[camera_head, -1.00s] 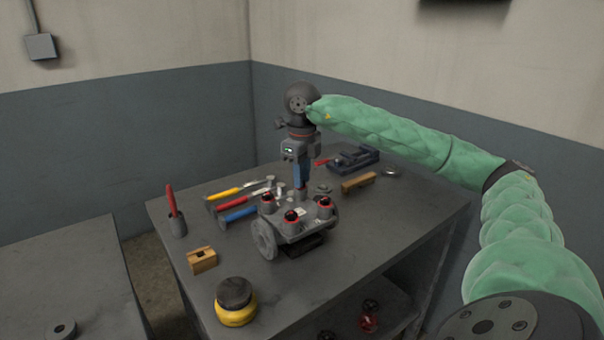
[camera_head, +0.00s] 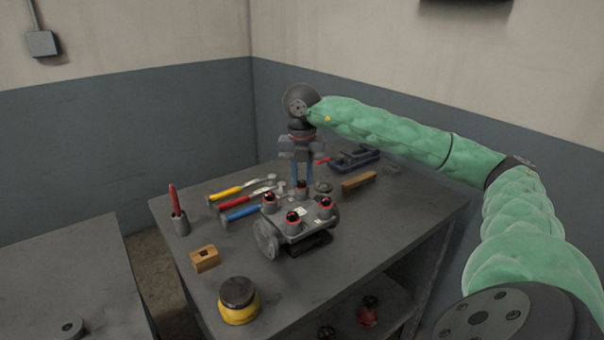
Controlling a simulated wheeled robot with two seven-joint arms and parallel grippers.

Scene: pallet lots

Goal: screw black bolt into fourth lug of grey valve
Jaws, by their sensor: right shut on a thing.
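The grey valve (camera_head: 298,226) lies on the workbench with several upright lugs on its body. The front-left lug (camera_head: 269,204), the front lug (camera_head: 292,222) and the right lug (camera_head: 325,208) each show a black bolt top with a red ring. My right gripper (camera_head: 302,182) points straight down over the back lug (camera_head: 302,195), its blue fingers shut on the black bolt (camera_head: 302,184) there. The fingers largely hide the bolt, so I cannot tell how deep it sits. My left gripper is not in view.
On the workbench (camera_head: 350,240), yellow, red and blue-handled tools (camera_head: 240,213) lie left of the valve. A cup with a red tool (camera_head: 180,222), a wooden block (camera_head: 204,258) and a yellow-black jar (camera_head: 238,302) stand nearer. A blue vise (camera_head: 355,159) and wooden bar (camera_head: 359,182) lie behind right.

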